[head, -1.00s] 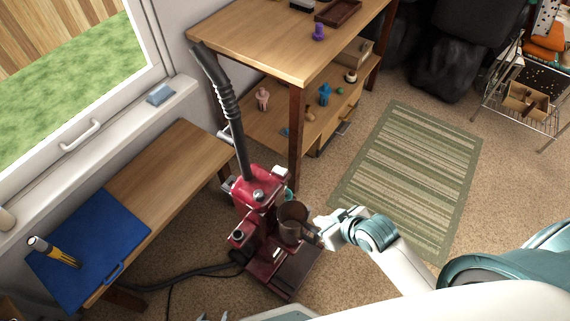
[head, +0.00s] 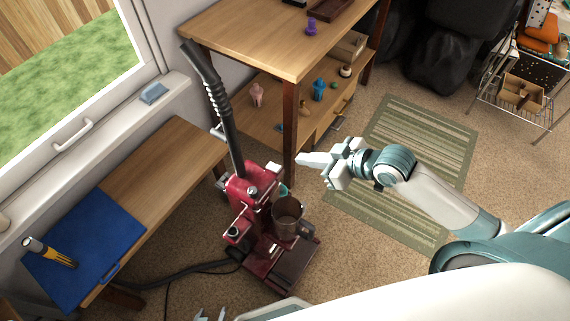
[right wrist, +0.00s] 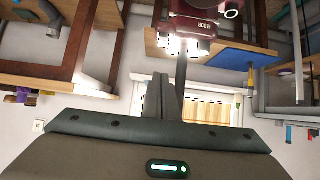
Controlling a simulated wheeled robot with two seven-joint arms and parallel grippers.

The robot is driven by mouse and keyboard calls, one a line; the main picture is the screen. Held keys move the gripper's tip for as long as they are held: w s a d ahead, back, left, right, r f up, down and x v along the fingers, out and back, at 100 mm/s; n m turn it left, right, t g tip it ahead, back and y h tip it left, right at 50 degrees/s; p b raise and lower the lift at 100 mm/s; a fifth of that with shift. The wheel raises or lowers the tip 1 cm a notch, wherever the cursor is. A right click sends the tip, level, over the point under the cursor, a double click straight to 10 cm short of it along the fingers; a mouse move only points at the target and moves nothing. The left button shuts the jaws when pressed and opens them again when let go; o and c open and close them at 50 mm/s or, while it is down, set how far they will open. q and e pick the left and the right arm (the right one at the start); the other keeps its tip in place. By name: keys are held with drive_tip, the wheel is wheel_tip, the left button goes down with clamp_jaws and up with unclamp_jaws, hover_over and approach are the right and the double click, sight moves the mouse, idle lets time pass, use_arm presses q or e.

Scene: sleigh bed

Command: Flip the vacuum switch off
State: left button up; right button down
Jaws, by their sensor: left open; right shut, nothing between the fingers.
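The red upright vacuum (head: 248,190) stands on the carpet left of centre in the head view, its black ribbed handle leaning up and left. Its red body also shows, upside down, at the top of the right wrist view (right wrist: 193,27). I cannot make out which small part on it is the switch. My right gripper (head: 300,159) is shut and empty, to the right of and a little above the vacuum body in the picture, apart from it. Its closed fingers show in the right wrist view (right wrist: 166,97). My left gripper (head: 210,315) is open at the bottom edge, mostly cut off.
A wooden shelf table (head: 265,45) with small figures stands behind the vacuum. A low bench (head: 170,165) with a blue mat (head: 85,240) is at left under the window. A dark cord (head: 185,270) runs along the floor. A striped rug (head: 420,150) lies at right.

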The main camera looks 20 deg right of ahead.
drive_tip(key=shift+w+r, duration=0.1)
drive_tip(key=shift+r, duration=0.15)
hover_over(274, 167)
drive_tip(key=s+d, duration=0.2)
wheel_tip(274, 167, down, 5)
drive_tip(key=shift+w+a+f+p, duration=0.1)
drive_tip(key=shift+w+f+p, duration=0.1)
drive_tip(key=shift+p, duration=0.25)
use_arm(q)
drive_tip(key=shift+w+d+r+t, duration=0.35)
drive_tip(key=shift+d+r+t, duration=0.2)
drive_tip(key=shift+d, duration=0.25)
use_arm(e)
drive_tip(key=f, duration=0.2)
drive_tip(key=s+f, duration=0.1)
drive_tip(key=f, duration=0.1)
drive_tip(key=shift+d, duration=0.4)
drive_tip(key=shift+s, duration=0.1)
